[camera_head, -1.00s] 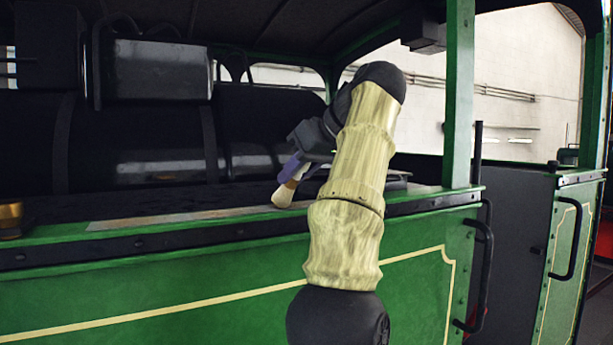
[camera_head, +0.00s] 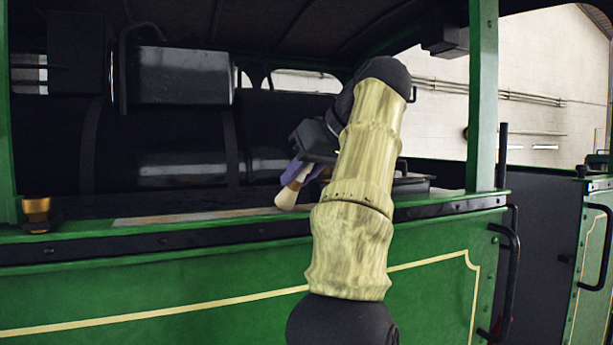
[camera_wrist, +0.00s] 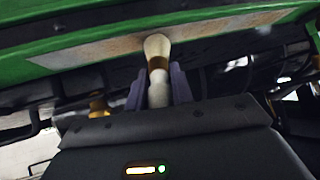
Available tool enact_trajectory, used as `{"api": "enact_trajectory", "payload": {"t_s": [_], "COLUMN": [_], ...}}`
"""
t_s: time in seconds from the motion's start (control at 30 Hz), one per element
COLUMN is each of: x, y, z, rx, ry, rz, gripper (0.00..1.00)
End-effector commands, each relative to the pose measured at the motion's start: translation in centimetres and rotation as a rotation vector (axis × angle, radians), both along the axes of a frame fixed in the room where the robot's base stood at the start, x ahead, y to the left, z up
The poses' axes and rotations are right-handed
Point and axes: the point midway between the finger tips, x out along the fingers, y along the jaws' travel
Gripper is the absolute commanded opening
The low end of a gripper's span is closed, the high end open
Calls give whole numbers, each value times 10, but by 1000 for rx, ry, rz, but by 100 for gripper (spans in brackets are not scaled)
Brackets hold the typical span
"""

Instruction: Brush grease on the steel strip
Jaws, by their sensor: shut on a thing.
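The steel strip (camera_head: 185,217) is a long, flat, greyish-tan band on the ledge of the green side panel. It also shows in the wrist view (camera_wrist: 100,57). My gripper (camera_head: 306,172) is above the right part of the ledge, partly behind my own arm. In the wrist view its purple fingers (camera_wrist: 160,88) are shut on a brush (camera_wrist: 158,62) with a pale handle, a brown band and cream bristles. The bristles point toward the strip and overlap its edge in the wrist view. I cannot tell whether they touch it.
A brass pot (camera_head: 37,214) stands at the left end of the ledge. A green post (camera_head: 483,95) rises at the right, beside a black handrail (camera_head: 511,255). A dark boiler (camera_head: 170,160) fills the space behind the ledge.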

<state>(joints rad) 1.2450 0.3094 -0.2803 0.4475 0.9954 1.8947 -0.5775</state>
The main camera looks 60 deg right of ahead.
Motion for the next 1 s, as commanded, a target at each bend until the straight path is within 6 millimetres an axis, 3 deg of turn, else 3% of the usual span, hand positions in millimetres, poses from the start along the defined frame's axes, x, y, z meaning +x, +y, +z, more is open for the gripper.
{"api": "enact_trajectory", "payload": {"t_s": [0.23, 0.7, 1.0], "x": [1, 18, 19], "y": [1, 27, 27], "z": [-1, 0, 0], "rx": [2, 1, 1], "ry": [1, 0, 1], "rz": [0, 2, -1], "gripper": [0, 0, 0]}}
